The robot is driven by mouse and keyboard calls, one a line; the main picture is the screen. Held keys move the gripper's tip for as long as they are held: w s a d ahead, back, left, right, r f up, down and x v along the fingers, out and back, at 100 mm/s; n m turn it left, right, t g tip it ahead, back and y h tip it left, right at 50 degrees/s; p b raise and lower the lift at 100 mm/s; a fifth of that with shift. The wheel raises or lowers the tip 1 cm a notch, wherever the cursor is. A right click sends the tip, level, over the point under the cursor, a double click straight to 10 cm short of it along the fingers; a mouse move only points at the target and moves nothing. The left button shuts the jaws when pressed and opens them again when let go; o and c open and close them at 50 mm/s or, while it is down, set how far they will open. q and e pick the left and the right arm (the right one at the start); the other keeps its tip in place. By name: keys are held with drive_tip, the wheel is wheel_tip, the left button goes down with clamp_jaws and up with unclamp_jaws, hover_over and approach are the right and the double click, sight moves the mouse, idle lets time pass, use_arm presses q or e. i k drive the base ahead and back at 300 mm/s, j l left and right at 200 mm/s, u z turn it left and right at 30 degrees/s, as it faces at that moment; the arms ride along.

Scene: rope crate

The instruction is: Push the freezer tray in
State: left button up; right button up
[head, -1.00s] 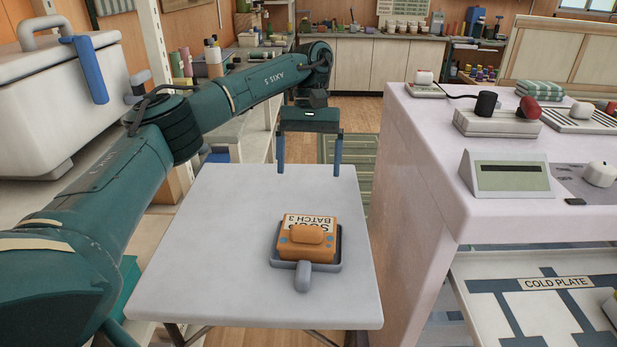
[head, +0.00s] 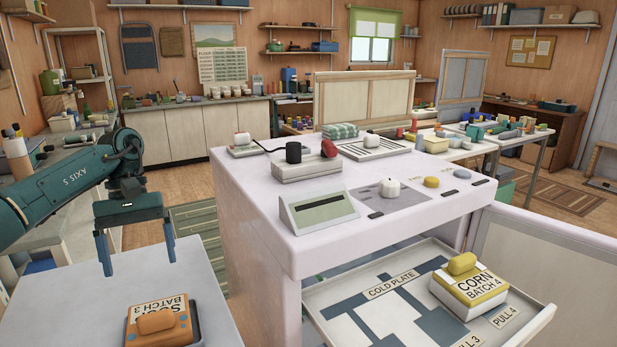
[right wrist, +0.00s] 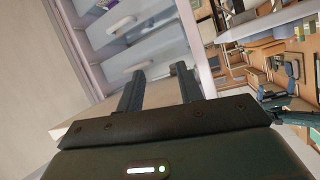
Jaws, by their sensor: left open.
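The pulled-out freezer tray (head: 335,321), with a "COLD PLATE" label, sticks out at the lower right of the head view, below the white freezer top (head: 262,208). A yellow and white "CORN BATCH 4" box (head: 470,289) sits on it near the "PULL" labels. My left gripper (head: 139,264) is open and empty, left of the freezer and well away from the tray. My right gripper (right wrist: 160,70) is outside the head view. In the right wrist view its fingers are apart with nothing between them, before pale drawer-like fronts with handles (right wrist: 138,68).
Floor shows between table and freezer.

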sight(388, 301)
drive_tip(key=k+l, duration=0.7)
drive_tip(key=k, duration=0.05)
